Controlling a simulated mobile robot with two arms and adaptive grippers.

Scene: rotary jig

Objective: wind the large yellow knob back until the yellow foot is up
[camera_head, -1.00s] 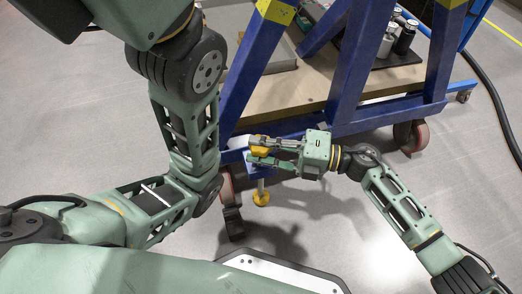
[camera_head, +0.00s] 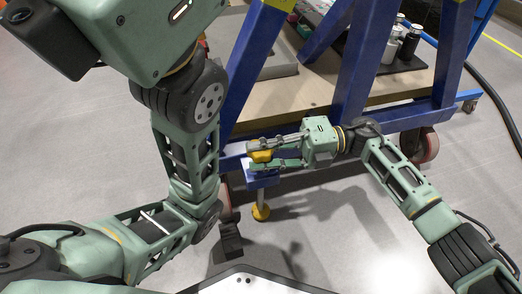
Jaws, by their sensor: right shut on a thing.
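The large yellow knob (camera_head: 261,156) sits at the lower corner of the blue frame, above a small blue bracket (camera_head: 262,178). My right gripper (camera_head: 263,155) comes in from the right and is shut on the knob, its fingers hiding part of it. Below the bracket, the yellow foot (camera_head: 261,212) hangs on a thin stem near the grey floor. I cannot tell whether the foot touches the floor. My left arm rises on the left; its fingers are outside the view.
The blue frame (camera_head: 352,60) stands around a wooden shelf (camera_head: 285,108) carrying grey and dark cylinders (camera_head: 404,45). Caster wheels (camera_head: 425,146) support it. Open floor lies in front of the frame.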

